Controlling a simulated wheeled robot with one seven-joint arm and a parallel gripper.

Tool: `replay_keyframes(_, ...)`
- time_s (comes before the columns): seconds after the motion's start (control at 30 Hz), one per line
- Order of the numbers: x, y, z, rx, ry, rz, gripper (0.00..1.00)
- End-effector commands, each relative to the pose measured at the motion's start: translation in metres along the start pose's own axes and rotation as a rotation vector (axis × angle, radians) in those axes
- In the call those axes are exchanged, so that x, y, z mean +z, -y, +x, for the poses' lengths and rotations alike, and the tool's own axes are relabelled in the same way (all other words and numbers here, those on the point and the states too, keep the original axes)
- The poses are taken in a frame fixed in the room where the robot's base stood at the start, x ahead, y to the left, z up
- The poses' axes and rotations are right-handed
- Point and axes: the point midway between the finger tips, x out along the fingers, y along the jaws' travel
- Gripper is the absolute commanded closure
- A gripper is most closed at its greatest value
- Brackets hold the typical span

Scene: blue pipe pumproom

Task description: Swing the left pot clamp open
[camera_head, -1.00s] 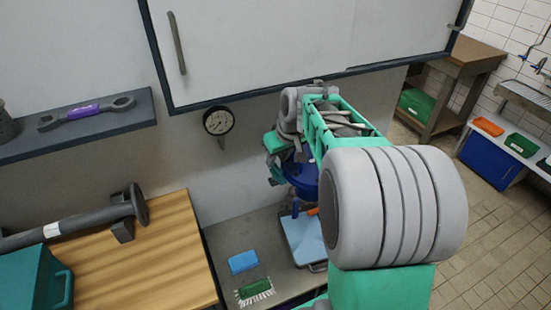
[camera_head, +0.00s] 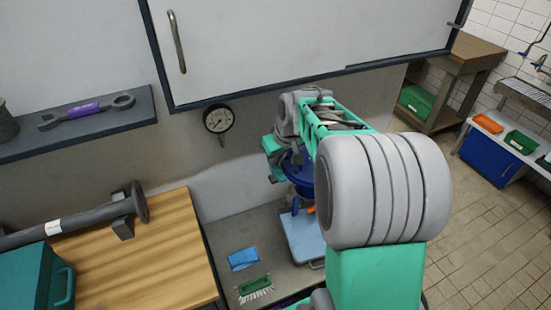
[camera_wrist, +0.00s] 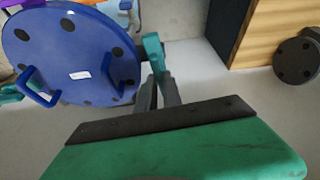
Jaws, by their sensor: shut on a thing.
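The blue pot (camera_head: 302,183) stands on the low grey surface, mostly hidden behind my arm in the head view. In the wrist view its round blue lid (camera_wrist: 65,45) with dark spots and a blue handle (camera_wrist: 38,88) fills the upper left. A teal clamp (camera_wrist: 153,52) stands at the lid's edge, on the side toward the wooden bench. My gripper (camera_wrist: 158,85) has its grey fingers shut on this clamp; the exact grip is partly hidden. Another teal part (camera_wrist: 10,94) shows at the lid's opposite edge. In the head view my fingers are hidden.
A light blue board (camera_head: 300,238), a blue sponge (camera_head: 243,259) and a green brush (camera_head: 255,287) lie near the pot. A wooden bench (camera_head: 150,250) with a dark pipe (camera_head: 75,222) is at left. A wall cabinet (camera_head: 300,45) and gauge (camera_head: 218,119) are above.

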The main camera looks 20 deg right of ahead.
Motion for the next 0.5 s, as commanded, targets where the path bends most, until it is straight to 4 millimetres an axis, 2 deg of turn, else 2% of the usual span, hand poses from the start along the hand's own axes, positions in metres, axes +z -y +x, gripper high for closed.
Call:
replay_keyframes(0.23, 0.0, 0.0002, 0.0001, 0.001, 0.0, 0.002, 1.0)
replay_keyframes(0.5, -0.0002, 0.0014, 0.0001, 0.052, -0.001, 0.125, 1.0)
